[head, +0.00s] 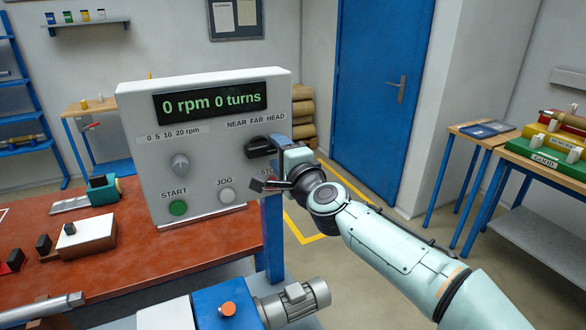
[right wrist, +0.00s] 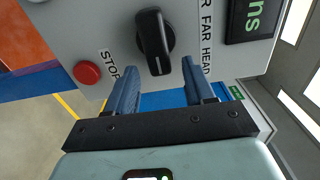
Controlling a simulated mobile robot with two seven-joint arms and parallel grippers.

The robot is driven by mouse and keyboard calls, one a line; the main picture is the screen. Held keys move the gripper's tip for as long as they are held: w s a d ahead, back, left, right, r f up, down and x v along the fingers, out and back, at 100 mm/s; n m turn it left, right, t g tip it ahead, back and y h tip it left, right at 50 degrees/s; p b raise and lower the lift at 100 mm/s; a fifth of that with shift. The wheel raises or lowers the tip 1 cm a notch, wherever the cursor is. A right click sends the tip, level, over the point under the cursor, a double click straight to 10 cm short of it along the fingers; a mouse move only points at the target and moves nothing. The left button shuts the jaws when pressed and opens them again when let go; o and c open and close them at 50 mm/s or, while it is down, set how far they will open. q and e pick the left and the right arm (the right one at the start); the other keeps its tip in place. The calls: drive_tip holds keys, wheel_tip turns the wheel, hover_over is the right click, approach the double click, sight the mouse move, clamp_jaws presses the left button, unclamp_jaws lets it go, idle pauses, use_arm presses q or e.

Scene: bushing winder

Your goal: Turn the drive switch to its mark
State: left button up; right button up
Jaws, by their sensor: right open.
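The panel (head: 205,120) is a grey box on the red bench. Its black rotary switch (head: 260,147) sits at the right under the words NEAR FAR HEAD. In the right wrist view the switch (right wrist: 153,40) has a long black handle whose end points toward my gripper. My right gripper (right wrist: 156,72) is open, with one blue finger on each side of the handle's line and nothing clearly held. Whether a finger touches the handle I cannot tell. In the head view my right gripper (head: 278,165) partly covers the switch and the STOP label. My left gripper is not in view.
The red STOP button (right wrist: 88,72) lies close beside one finger. The green START button (head: 178,208), white JOG button (head: 227,195) and grey speed knob (head: 180,164) are on the same panel. The display (head: 210,101) reads 0 rpm 0 turns. A motor (head: 295,302) stands in front.

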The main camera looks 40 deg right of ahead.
drive_tip(key=v, duration=1.1)
drive_tip(key=shift+s, duration=0.25)
drive_tip(key=shift+a, duration=0.1)
